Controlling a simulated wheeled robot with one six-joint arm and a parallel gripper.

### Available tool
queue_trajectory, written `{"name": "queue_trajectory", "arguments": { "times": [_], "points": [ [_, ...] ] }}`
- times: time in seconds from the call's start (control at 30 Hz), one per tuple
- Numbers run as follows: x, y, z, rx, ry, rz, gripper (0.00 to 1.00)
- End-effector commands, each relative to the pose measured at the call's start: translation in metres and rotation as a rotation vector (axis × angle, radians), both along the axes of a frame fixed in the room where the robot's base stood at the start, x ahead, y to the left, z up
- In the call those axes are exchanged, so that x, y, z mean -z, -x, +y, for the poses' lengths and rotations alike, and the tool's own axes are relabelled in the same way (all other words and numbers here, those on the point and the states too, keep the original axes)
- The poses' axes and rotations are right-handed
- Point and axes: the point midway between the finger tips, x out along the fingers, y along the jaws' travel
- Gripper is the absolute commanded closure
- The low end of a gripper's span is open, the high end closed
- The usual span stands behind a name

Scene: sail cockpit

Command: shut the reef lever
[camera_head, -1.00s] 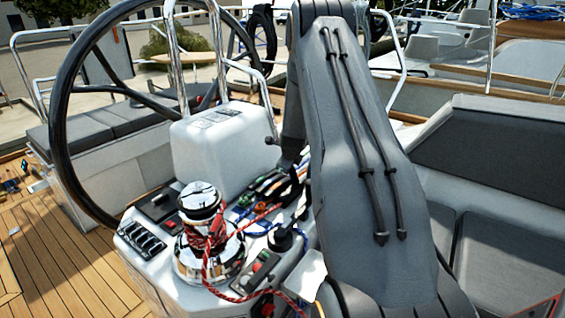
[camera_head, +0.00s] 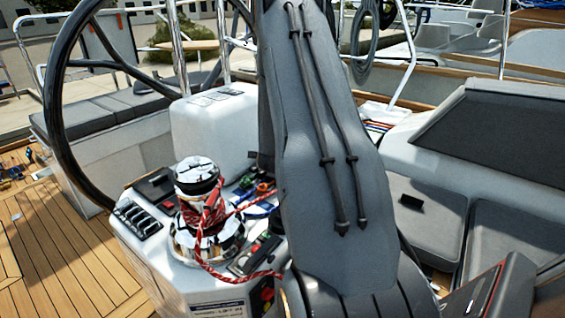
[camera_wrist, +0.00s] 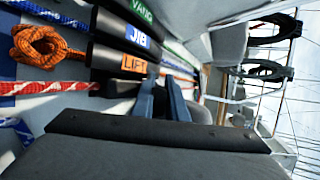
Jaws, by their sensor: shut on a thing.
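In the wrist view, my gripper (camera_wrist: 161,100) has its blue-grey fingers closed at a dark lever (camera_wrist: 106,88), the one beside the orange-labelled LIFT lever (camera_wrist: 134,64). The fingers cover this lever's end and label. A red-and-white rope (camera_wrist: 45,87) runs up to it, in the place I take for the reef lever. The blue-labelled JIB lever (camera_wrist: 138,37) and green-labelled VANG lever (camera_wrist: 142,11) lie beyond LIFT in the same row. In the head view my own arm hides the gripper and most of the lever row.
In the head view, a chrome winch (camera_head: 200,178) wrapped with red rope stands on the white console (camera_head: 210,128) left of my arm. The black steering wheel (camera_head: 55,95) is farther left. Grey seats (camera_head: 425,222) lie to the right. Teak deck (camera_head: 60,240) is open at lower left.

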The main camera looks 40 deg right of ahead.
Motion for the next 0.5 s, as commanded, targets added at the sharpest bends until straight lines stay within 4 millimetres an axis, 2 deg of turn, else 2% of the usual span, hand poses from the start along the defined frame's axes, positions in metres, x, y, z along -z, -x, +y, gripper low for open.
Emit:
{"name": "queue_trajectory", "arguments": {
  "times": [0.07, 0.5],
  "points": [
    [0.0067, -0.001, 0.0036, -0.003, 0.022, -0.003, 1.0],
    [0.0067, 0.0002, 0.0067, -0.003, 0.072, -0.014, 1.0]
  ]
}}
